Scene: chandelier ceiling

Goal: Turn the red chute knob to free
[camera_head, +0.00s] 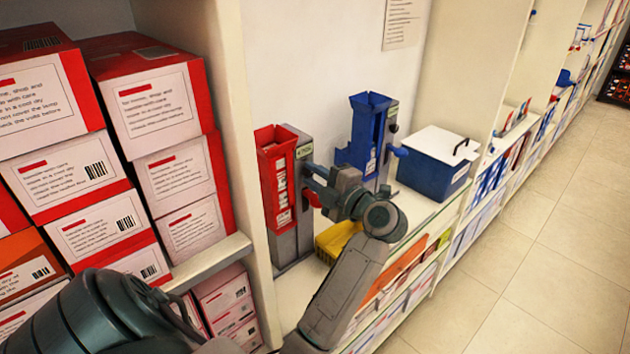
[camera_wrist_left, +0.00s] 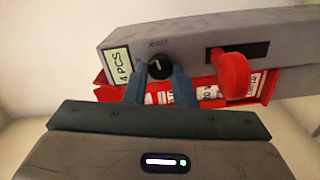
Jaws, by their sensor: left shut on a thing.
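The red chute (camera_head: 274,172) stands upright on the shelf, joined to a grey housing (camera_head: 299,153) with a small label. In the left wrist view the housing (camera_wrist_left: 195,48) carries a "4 PCS" label, a round black knob (camera_wrist_left: 160,67) and a red lever (camera_wrist_left: 235,76). My left gripper (camera_head: 310,175) reaches the housing's side. In the left wrist view its blue-grey fingers (camera_wrist_left: 158,84) stand on both sides of the black knob and are shut on it. The red lever is beside the right finger, apart from it. The knob is hidden in the head view. My right gripper is out of view.
A blue chute (camera_head: 365,135) with its own blue lever stands to the right, then a blue bin with a white lid (camera_head: 437,142). A yellow tray (camera_head: 337,238) sits low behind my forearm. Stacked red-and-white boxes (camera_head: 160,105) and a shelf divider (camera_head: 243,130) are at left.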

